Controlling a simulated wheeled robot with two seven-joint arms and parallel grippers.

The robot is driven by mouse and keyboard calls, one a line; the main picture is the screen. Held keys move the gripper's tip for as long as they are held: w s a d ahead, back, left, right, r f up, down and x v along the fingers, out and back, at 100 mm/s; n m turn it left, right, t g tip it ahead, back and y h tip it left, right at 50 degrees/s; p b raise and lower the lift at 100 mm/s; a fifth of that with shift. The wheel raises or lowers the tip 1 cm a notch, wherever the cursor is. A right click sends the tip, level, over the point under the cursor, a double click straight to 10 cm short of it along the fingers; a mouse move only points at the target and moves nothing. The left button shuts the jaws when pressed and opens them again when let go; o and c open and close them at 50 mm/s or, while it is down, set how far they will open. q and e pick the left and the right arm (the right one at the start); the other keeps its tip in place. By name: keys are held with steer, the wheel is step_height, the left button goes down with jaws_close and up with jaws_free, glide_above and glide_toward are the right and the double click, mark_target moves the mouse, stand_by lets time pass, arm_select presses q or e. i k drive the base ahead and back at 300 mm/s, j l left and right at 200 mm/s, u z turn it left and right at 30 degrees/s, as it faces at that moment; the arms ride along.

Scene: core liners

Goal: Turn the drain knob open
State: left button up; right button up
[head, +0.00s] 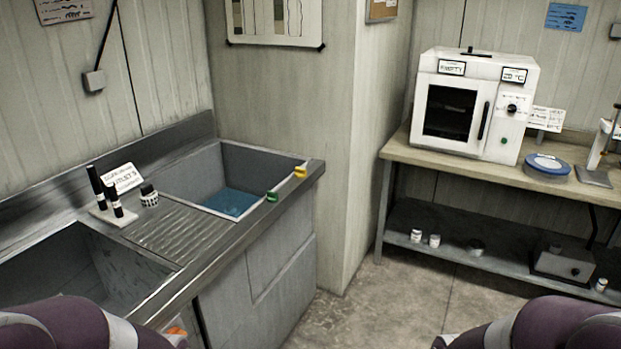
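Two small knobs sit on the front rim of the far sink basin, a green knob (272,196) and a yellow knob (300,172). No readable label shows which one is the drain knob. The metal sink basin (262,158) holds a shallow layer of blue water (231,202). Its drain hole is not visible. Purple and white parts of my two arms show at the bottom left and bottom right corners. Neither gripper can be seen, and nothing of mine is near the knobs.
A ribbed drainboard (178,232) joins a second basin (75,272) at left. Dark cylinders stand beside a small sign (122,178) and a jar (149,196). A white oven (473,104) stands on a bench (400,150) at right. The floor (390,300) between is clear.

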mark_target(300, 173)
steer(key=i+l, duration=0.15)
steer(key=i, duration=0.4)
steer(key=i+l, duration=0.2)
steer(key=i, duration=0.35)
steer(key=i+l, duration=0.15)
steer(key=i, duration=0.35)
